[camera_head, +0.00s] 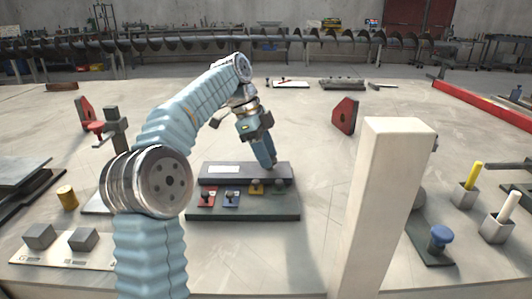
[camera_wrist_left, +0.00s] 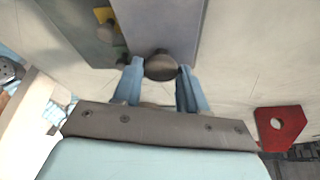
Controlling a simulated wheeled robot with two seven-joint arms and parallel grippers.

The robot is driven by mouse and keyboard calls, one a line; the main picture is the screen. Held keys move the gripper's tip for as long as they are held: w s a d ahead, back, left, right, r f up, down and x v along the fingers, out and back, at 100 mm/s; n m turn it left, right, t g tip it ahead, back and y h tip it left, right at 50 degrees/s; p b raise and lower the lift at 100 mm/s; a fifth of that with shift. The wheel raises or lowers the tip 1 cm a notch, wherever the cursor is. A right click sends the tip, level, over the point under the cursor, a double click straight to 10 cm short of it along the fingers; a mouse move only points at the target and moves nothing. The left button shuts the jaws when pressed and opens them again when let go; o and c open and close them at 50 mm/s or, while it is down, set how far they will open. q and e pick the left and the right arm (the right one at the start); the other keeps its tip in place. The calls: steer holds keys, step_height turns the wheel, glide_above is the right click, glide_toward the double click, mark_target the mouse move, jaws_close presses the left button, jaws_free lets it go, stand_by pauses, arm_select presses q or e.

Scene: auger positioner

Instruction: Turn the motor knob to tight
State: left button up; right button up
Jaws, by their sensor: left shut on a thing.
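The control box (camera_head: 225,206) stands mid-table, with a raised dark back part carrying a pale label. Red (camera_head: 207,197), blue (camera_head: 231,198) and yellow (camera_head: 256,188) switches sit along its front. My left gripper (camera_head: 267,160) reaches down to the box's right end from behind. In the left wrist view, its two blue fingers (camera_wrist_left: 160,88) are shut on a dark round knob (camera_wrist_left: 160,66) at the end of the raised part. The head view hides this knob, and no mark shows its turn angle. My right gripper is not in view.
A pale upright post (camera_head: 382,205) stands at the front right. A red plate with a hole (camera_head: 345,115) is right of my left gripper, and a blue-topped knob (camera_head: 440,236) is at the right. Grey blocks (camera_head: 82,239) are at the front left. Bare table lies behind the box.

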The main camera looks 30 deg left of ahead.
arm_select(q)
steer(key=shift+w+m+g, duration=0.1)
steer(key=shift+m+g, duration=0.3)
steer(key=shift+m, duration=0.6)
steer(key=o, duration=1)
steer(key=shift+o, duration=0.2)
steer(key=shift+r, duration=0.1)
